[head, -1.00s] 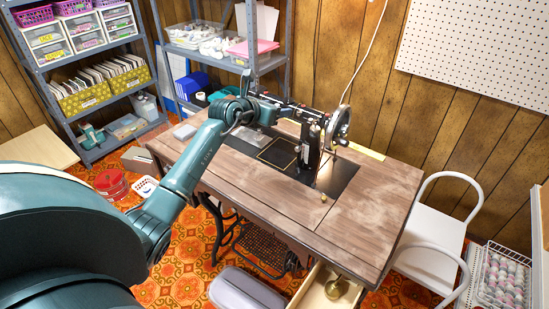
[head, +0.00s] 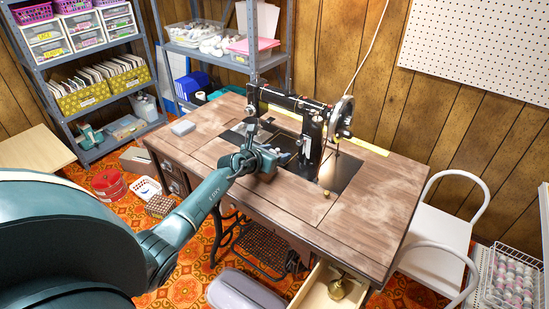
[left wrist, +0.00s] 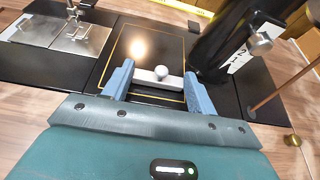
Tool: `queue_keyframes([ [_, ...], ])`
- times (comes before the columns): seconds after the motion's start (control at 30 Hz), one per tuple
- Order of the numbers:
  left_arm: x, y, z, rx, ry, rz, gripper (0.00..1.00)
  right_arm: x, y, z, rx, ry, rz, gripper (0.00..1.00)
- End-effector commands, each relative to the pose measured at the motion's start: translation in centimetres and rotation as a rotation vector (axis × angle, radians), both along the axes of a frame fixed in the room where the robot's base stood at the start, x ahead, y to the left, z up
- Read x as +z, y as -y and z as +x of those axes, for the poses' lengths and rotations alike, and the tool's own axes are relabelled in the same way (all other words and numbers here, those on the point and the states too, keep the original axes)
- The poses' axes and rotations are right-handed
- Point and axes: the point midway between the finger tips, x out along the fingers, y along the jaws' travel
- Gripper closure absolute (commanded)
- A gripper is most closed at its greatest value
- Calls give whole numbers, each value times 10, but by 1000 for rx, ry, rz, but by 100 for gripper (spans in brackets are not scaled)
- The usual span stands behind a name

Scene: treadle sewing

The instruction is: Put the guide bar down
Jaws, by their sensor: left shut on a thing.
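The guide bar (left wrist: 153,77) is a short pale bar with a round knob on top. In the left wrist view it lies crosswise between the blue-grey fingers of my left gripper (left wrist: 158,82), which is shut on it. Behind the bar is the black, gold-lined bed plate (left wrist: 142,42) of the sewing machine. I cannot tell whether the bar touches the bed. In the head view my left gripper (head: 281,156) is at the front of the black sewing machine (head: 312,140), left of its pillar. The bar is too small and covered to make out there. My right gripper is out of view.
The wooden table top (head: 375,205) is mostly clear at the right and front. A small brass knob (head: 327,194) stands near the bed's front edge. An open drawer (head: 318,290) juts out below. A white chair (head: 440,240) stands at right.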

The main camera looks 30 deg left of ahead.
Motion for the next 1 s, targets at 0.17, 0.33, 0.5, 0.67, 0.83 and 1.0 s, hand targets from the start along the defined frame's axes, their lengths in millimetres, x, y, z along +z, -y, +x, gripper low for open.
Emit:
queue_keyframes([
  [0.17, -2, 0, 1, 1, 3, 1, 68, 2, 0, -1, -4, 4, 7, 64],
  [0.33, -5, 0, 0, 1, 2, 1, 68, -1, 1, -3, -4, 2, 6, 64],
  [0.5, -6, 0, 0, 0, 2, 0, 34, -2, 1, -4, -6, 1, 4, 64],
  [0.67, -6, 0, 0, 0, 2, 0, 21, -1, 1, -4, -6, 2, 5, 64],
  [0.83, -6, 0, 0, 0, 2, 0, 21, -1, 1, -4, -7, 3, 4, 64],
  [1.0, 0, -1, -3, 1, 1, 1, 21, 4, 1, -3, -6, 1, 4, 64],
])
